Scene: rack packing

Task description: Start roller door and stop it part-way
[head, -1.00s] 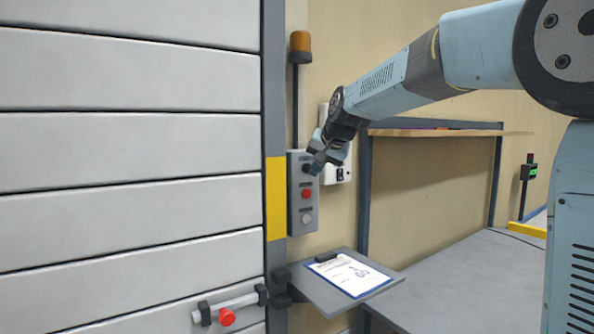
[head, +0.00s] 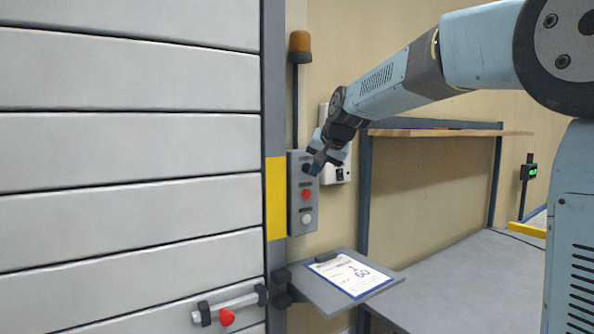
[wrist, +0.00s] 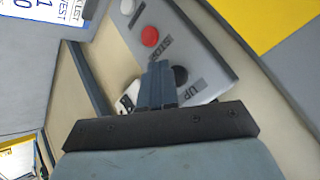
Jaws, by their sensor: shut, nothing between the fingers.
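The grey roller door (head: 130,145) fills the left of the head view, with slats down to the bottom edge; its lower end is out of view. The control box (head: 302,227) is on the wall right of the door frame. It has a dark top button (head: 306,168), a red middle button (head: 306,194) and a pale bottom button (head: 306,219). In the wrist view the dark button (wrist: 181,75) sits by the label "UP". My gripper (head: 316,168) is shut and empty, its tips at or just beside the dark button; I cannot tell whether they touch it.
A bolt with a red knob (head: 227,316) is low on the door. An orange lamp (head: 300,46) is above the box, and a white switch box (head: 344,170) is behind my gripper. A small shelf (head: 380,289) with a clipboard (head: 350,274) juts out below. A grey bench (head: 470,275) is at right.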

